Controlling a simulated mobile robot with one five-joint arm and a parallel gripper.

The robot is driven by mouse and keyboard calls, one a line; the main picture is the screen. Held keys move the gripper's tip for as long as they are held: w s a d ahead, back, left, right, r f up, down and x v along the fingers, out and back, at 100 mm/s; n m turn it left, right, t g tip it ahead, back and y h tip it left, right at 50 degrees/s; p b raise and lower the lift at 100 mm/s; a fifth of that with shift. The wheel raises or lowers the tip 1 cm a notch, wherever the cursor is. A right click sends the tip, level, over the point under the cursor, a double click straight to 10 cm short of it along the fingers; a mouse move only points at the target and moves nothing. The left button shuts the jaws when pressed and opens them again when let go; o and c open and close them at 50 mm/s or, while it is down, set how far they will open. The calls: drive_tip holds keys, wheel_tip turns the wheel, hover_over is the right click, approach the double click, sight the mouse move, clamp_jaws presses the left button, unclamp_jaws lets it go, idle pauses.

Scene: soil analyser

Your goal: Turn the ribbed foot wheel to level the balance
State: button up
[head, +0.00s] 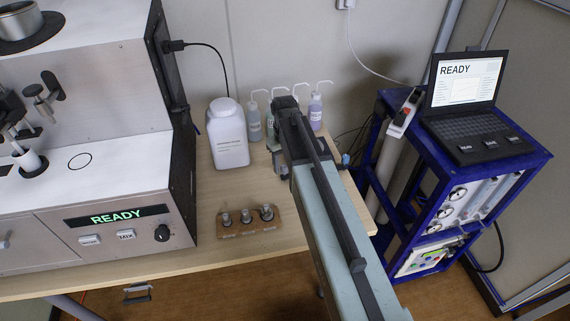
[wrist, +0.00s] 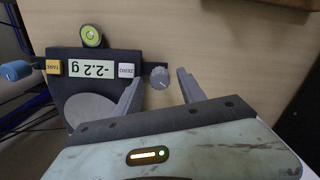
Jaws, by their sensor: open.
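The balance shows upside down in the wrist view, with a dark body (wrist: 66,60), a round grey pan (wrist: 92,112) and a display (wrist: 90,68) reading -2.2 g. A round green bubble level (wrist: 91,36) sits at its edge; the bubble is too small to judge. A grey ribbed foot wheel (wrist: 159,77) stands at one side, and a blue wheel (wrist: 15,71) at the other. My gripper (wrist: 161,78) is open, with one finger on either side of the grey wheel; I cannot tell whether they touch it. In the head view my arm hides most of the balance.
A white bottle (head: 228,138) and several wash bottles (head: 254,122) stand behind on the table (head: 200,205). A wooden block with three small weights (head: 248,225) lies left of my arm. A large analyser (head: 110,220) is at left, a blue cart with laptop (head: 470,110) at right.

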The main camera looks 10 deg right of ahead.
drive_tip(key=shift+r+p, duration=3.85)
drive_tip(key=shift+r, duration=0.05)
wheel_tip(320, 180, up, 6)
drive_tip(key=p, duration=0.6)
hover_over(284, 166)
drive_tip(key=s+m, duration=0.3)
drive_tip(key=s, duration=1.1)
drive_tip(key=shift+d, duration=0.1)
